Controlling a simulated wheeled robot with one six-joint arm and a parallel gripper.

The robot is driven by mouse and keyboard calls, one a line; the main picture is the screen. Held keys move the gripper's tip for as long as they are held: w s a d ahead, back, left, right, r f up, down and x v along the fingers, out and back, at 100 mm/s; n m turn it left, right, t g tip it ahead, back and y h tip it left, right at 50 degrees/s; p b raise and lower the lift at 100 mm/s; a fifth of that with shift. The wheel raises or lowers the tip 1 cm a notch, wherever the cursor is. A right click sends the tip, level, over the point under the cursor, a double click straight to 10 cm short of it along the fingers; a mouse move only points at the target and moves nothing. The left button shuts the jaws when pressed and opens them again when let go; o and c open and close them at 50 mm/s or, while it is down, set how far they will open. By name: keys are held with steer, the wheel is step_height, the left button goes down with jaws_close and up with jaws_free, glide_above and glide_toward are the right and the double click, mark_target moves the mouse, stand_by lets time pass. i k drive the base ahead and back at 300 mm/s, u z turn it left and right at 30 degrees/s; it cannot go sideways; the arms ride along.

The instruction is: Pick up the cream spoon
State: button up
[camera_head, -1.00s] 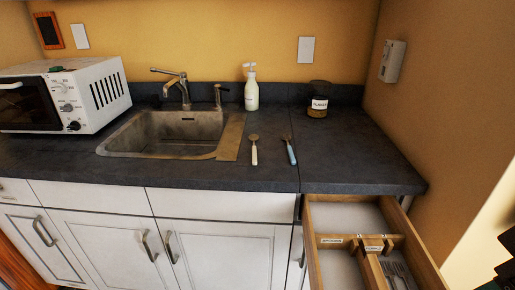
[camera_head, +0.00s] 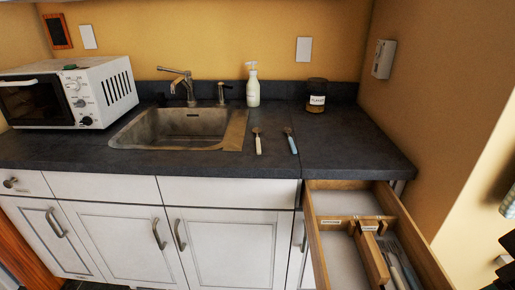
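The cream spoon (camera_head: 258,142) lies on the dark countertop, just right of the sink. Its pale handle points toward the front edge and its brown bowl end points to the back wall. A second spoon with a light blue handle (camera_head: 291,142) lies beside it on the right, apart from it. Nothing touches or covers the cream spoon. My gripper is not recognisable in the picture; only dark, cut-off shapes show at the right edge.
An open drawer (camera_head: 312,235) with labelled compartments and cutlery juts out at the front right. The sink (camera_head: 125,137), soap bottle (camera_head: 252,89), lidded jar (camera_head: 316,97) and microwave (camera_head: 98,78) stand on the counter. The counter's right part is clear.

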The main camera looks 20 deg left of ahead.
mark_target(256, 130)
steer(key=k, duration=1.05)
steer(key=u, duration=0.7)
steer(key=i, duration=0.6)
steer(key=u, duration=1.1)
steer(key=i, duration=1.6)
steer(key=z, duration=0.9)
steer(key=i, duration=0.55)
steer(key=z, duration=0.65)
